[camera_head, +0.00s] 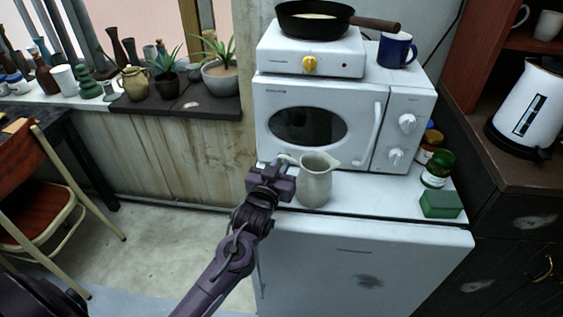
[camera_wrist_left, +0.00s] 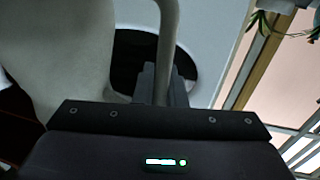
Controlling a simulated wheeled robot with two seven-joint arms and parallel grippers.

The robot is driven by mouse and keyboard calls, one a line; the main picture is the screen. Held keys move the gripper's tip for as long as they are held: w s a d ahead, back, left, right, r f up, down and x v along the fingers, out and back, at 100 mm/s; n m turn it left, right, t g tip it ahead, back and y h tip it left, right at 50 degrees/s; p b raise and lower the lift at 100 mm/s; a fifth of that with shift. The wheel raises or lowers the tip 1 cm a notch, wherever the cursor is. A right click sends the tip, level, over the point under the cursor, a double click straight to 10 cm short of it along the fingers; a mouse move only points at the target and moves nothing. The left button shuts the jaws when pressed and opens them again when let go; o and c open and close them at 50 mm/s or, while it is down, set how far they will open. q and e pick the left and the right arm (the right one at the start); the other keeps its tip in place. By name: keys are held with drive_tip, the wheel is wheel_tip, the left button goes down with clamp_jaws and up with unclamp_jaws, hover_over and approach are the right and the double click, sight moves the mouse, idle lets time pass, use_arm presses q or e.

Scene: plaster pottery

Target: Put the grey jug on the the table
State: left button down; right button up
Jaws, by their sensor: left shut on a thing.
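The grey jug (camera_head: 316,182) is upright at the front left of the white fridge top, in front of the microwave. I cannot tell whether its base touches that top. My left gripper (camera_head: 277,172) is at the jug's left side, shut on its handle. In the left wrist view the jug's pale body (camera_wrist_left: 60,50) fills the upper left, and its handle (camera_wrist_left: 168,35) runs down between the fingers of my left gripper (camera_wrist_left: 162,85). A dark table (camera_head: 62,113) is at the left edge, partly hidden by a chair. My right gripper is not in view.
The microwave (camera_head: 336,120) stands close behind the jug. A green sponge (camera_head: 440,204) and jars (camera_head: 437,169) are to its right. A red chair (camera_head: 38,185) stands by the table. Potted plants (camera_head: 219,75) and vases line the sill. The floor (camera_head: 150,240) between is clear.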

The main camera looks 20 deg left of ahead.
use_arm(q)
drive_tip(key=c, duration=1.9)
unclamp_jaws()
drive_tip(key=shift+f, duration=0.15)
drive_tip(key=shift+c, duration=0.2)
drive_tip(key=o, duration=0.4)
drive_tip(key=shift+o, duration=0.2)
